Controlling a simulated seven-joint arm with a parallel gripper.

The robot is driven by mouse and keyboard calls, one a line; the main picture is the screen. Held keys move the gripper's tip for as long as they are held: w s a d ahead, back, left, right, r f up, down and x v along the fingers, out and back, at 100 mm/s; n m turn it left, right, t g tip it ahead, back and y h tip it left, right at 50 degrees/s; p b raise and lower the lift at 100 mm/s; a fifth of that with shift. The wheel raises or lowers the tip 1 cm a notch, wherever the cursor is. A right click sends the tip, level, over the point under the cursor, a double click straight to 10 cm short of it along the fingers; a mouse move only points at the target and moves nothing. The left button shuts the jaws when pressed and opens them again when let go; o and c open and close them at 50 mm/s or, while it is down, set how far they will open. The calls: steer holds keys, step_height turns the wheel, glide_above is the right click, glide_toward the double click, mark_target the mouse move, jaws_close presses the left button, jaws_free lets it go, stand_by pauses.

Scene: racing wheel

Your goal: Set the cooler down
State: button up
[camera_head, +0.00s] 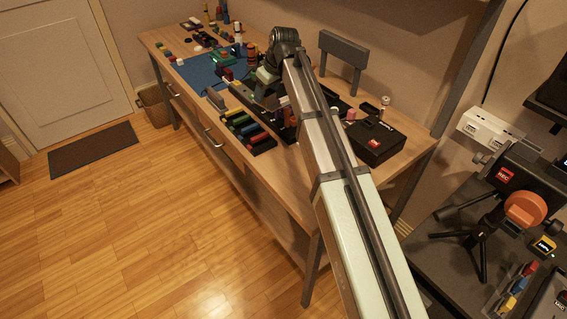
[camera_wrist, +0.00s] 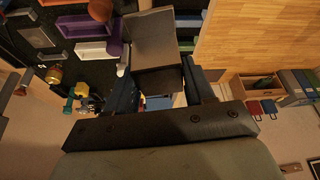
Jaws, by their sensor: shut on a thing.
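My gripper (camera_wrist: 160,82) is shut on a grey box-like piece with a dark lower part, which I take to be the cooler (camera_wrist: 153,38). It sits between the two dark fingers in the wrist view. In the head view my gripper (camera_head: 266,84) is over the middle of the wooden workbench (camera_head: 300,185). My own arm and wrist hide most of the held piece there. I cannot tell whether its underside touches anything.
Coloured cylinders (camera_head: 240,128) lie in a rack at the bench's front edge. A blue mat (camera_head: 199,72) with small parts lies farther back. A black box (camera_head: 375,142) and a grey raised stand (camera_head: 343,55) are right of my arm. The bench's near right corner is bare.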

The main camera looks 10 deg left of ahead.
steer(key=s+d+f+m+t, duration=0.1)
steer(key=s+d+f+m, duration=0.15)
steer(key=s, duration=0.45)
steer(key=s+d+f+m, duration=0.1)
steer(key=s+d, duration=0.3)
steer(key=s, duration=0.3)
steer(key=shift+w+d+f+m+t+h, duration=0.15)
steer(key=shift+f+m+h, duration=0.3)
steer(key=shift+f, duration=1.15)
steer(key=shift+w+d+f+m+t+h, duration=0.15)
steer(key=shift+f+m, duration=0.45)
steer(key=shift+f, duration=1.05)
steer(key=shift+w+d+f+m+h, duration=0.2)
steer(key=shift+f+m+h, duration=0.25)
steer(key=shift+f, duration=1.15)
steer(key=shift+f, duration=0.1)
steer(key=o, duration=1.2)
steer(key=shift+o, duration=0.2)
steer(key=v, duration=1.2)
